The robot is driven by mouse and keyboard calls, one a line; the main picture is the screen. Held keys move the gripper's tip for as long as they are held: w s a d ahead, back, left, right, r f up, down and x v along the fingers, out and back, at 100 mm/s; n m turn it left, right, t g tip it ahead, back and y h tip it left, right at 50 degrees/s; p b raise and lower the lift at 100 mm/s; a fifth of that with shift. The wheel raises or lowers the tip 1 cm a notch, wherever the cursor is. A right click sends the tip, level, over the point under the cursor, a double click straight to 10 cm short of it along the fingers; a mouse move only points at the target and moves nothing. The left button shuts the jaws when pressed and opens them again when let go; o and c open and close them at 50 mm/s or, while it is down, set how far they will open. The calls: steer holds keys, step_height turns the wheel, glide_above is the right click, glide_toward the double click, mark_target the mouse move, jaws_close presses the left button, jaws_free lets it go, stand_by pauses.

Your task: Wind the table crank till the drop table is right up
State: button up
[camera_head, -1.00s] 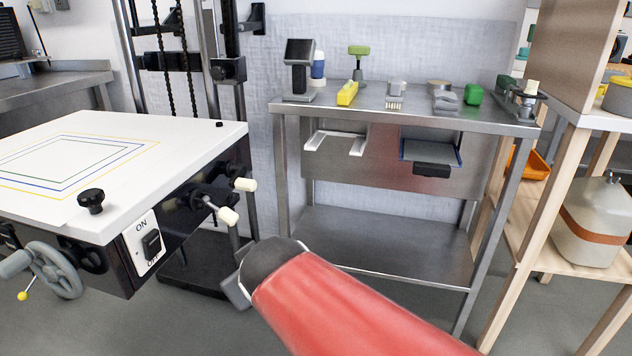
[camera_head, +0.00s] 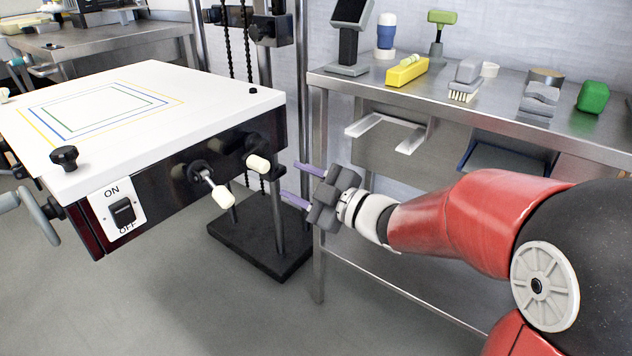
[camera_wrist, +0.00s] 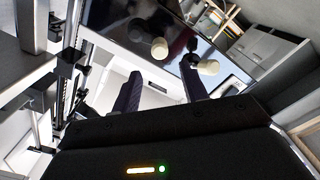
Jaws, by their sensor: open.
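The drop table (camera_head: 205,108) has a white top with coloured frame lines and dark sides; its top stands below the steel bench top. Two cranks with cream grips are on its right side: a nearer one (camera_head: 222,197) and a farther one (camera_head: 257,163). Both cream grips also show in the wrist view, one (camera_wrist: 208,67) beside a finger and one (camera_wrist: 159,48) beyond the fingers. I cannot tell which is the table crank. My gripper (camera_head: 291,181) is open and empty, just right of the grips and apart from them, its purple fingers pointing left.
A steel bench (camera_head: 440,105) with several tools stands behind my arm. Column posts rise behind the table.

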mark_target(267, 170)
steer(key=shift+b+x, duration=0.4)
steer(key=shift+x, duration=3.4)
steer(key=shift+w+a, duration=0.15)
steer(key=shift+c, duration=0.3)
jaws_close()
steer(key=shift+f+b, duration=0.3)
steer(key=shift+b, duration=0.2)
